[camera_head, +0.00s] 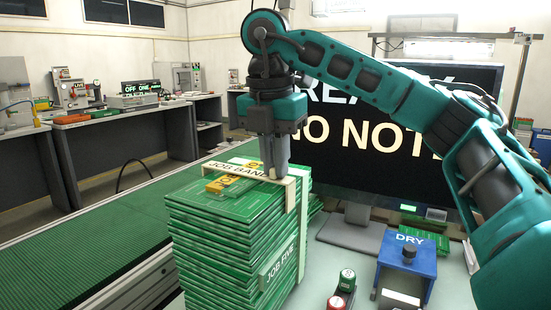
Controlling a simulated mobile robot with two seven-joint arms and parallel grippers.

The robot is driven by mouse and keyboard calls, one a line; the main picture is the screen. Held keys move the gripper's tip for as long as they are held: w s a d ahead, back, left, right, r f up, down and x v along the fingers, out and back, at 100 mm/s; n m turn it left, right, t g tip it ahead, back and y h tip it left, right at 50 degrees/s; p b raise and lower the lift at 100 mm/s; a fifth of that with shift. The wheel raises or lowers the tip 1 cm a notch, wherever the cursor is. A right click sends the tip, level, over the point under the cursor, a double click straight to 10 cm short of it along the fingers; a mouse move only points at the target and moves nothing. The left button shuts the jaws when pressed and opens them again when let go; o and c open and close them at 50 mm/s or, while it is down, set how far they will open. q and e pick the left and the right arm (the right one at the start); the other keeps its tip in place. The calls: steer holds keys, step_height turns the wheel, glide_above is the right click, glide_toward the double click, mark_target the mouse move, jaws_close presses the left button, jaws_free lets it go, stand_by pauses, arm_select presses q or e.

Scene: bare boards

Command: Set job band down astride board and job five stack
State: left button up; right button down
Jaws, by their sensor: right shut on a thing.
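The job five stack (225,240) is a tall pile of green boards. A "JOB FIVE" label (279,263) is on its right side. The job band (236,170) is a cream strip lettered "JOB BAND". My right gripper (275,172) points straight down over the stack and is shut on the band. My left gripper is out of view.
A blue box marked "DRY" (408,262) and small red and green-topped pieces (346,281) stand right of the stack. A dark monitor (350,130) stands behind. A green conveyor belt (90,235) runs along the left. More green boards (425,240) lie behind the blue box.

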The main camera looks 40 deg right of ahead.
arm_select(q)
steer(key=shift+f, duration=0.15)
arm_select(e)
steer(key=shift+f, duration=0.2)
steer(key=c, duration=1.1)
jaws_free()
steer(key=shift+r, duration=0.35)
steer(key=r+p, duration=0.2)
steer(key=r, duration=0.1)
steer(key=r+p, duration=0.1)
steer(key=r, duration=0.1)
steer(key=shift+s+a+r, duration=0.1)
steer(key=shift+a+r, duration=0.05)
steer(key=shift+a, duration=0.15)
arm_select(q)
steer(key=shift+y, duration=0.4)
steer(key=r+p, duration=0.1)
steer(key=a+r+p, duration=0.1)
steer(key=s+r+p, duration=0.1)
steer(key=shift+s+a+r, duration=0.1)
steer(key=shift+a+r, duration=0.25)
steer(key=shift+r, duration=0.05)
arm_select(e)
step_height(320, 180, up, 7)
steer(key=shift+s+a, duration=0.2)
steer(key=shift+a, duration=0.25)
